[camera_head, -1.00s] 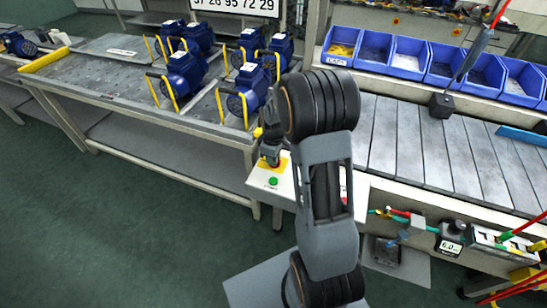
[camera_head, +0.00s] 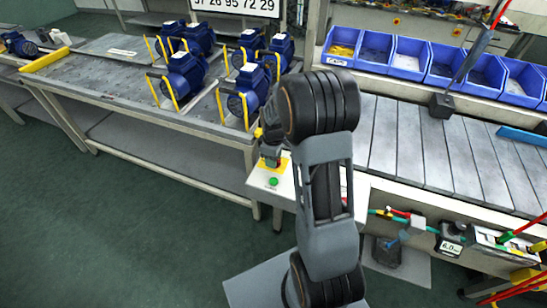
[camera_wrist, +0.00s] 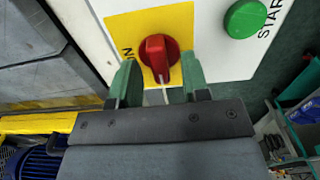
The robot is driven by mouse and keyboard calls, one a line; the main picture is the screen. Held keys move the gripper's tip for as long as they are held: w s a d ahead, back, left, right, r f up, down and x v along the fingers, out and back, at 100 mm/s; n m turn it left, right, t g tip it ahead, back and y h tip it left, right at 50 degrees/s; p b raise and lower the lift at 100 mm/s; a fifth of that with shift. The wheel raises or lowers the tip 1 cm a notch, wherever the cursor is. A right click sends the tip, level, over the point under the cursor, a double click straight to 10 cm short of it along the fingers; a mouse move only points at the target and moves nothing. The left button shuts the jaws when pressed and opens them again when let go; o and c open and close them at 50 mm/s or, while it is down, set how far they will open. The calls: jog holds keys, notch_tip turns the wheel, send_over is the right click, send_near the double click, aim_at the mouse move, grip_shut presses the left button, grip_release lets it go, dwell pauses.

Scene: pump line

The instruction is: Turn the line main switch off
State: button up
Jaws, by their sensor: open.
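The line main switch (camera_wrist: 158,56) is a red rotary knob on a yellow plate (camera_wrist: 120,28), seen in the wrist view. A white pointer line runs down the knob toward my gripper. Part of the word "ON" shows at the plate's left, partly cut off by a finger. My gripper (camera_wrist: 162,82) is open, with its green fingers on either side of the knob's lower part. I cannot tell whether they touch it. In the head view my gripper (camera_head: 270,155) is mostly hidden by my arm, over the yellow plate (camera_head: 284,162).
A green START button (camera_wrist: 245,18) sits right of the switch on the white panel (camera_head: 262,187). Blue pumps (camera_head: 184,75) stand on the bench at left. Blue bins (camera_head: 408,56) line the shelf behind the slatted conveyor (camera_head: 400,140).

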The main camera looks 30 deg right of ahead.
jog(key=shift+r, duration=0.1)
notch_tip(320, 180, up, 14)
dwell(0.5)
jog(key=shift+f, duration=0.2)
dwell(0.3)
jog(key=s+a+r+m+t+p, duration=0.1)
jog(key=s+a+m, duration=0.3)
jog(key=s, duration=0.4)
jog(key=s+a+r+m+t+p, duration=0.2)
jog(key=s+a+r+m, duration=0.2)
jog(key=s, duration=0.4)
jog(key=shift+s+a+r+t, duration=0.15)
jog(key=shift+s+a+t, duration=0.15)
jog(key=shift+a, duration=0.3)
